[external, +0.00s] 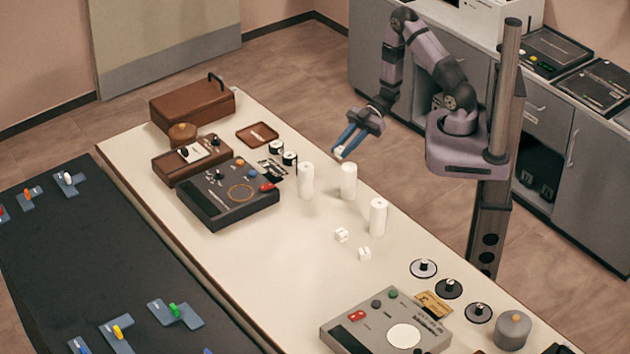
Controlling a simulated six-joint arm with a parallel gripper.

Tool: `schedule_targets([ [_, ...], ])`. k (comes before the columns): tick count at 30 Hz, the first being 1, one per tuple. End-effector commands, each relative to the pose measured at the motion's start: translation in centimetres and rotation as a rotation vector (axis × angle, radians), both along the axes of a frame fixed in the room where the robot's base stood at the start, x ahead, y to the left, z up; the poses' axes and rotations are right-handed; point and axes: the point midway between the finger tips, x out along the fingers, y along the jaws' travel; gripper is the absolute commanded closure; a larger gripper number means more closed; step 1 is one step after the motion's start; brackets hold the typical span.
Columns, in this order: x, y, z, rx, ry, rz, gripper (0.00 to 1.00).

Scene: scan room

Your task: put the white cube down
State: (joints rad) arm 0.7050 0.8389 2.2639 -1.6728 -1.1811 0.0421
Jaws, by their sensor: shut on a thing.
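My gripper (341,152), with blue fingers pointing down and to the left, is over the back edge of the cream table (230,265). It is shut on a small white cube (339,154) at its fingertips, held above the table. The fingers partly hide this cube. Two other small white cubes, one (341,235) farther left and one (364,254) nearer the camera, lie on the table.
White upright rolls stand below the gripper: left (306,181), middle (348,182), right (378,217). A dark control box (228,196) and brown cases (192,104) stand to the left. A grey console (385,325) is at the front right.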

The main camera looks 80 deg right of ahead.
Motion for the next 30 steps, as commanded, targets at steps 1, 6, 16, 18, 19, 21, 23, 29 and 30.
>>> schedule_targets([
  [1,0.0,0.0,0.0,0.0,0.0,-0.001,0.99],
  [6,0.0,0.0,0.0,0.0,0.0,-0.001,0.99],
  [16,0.0,0.0,0.0,0.0,-0.001,-0.002,0.99],
  [18,0.0,0.0,0.2,0.0,-0.002,-0.001,0.99],
  [19,0.0,0.0,0.3,0.0,-0.002,-0.001,0.99],
  [21,0.0,-0.1,0.8,-0.001,-0.003,-0.002,0.99],
  [23,0.1,-0.1,1.4,-0.001,-0.004,-0.002,0.99],
  [29,0.1,-0.1,4.9,-0.005,-0.008,-0.002,0.99],
  [30,0.1,-0.1,5.8,-0.005,-0.009,-0.001,0.99],
])
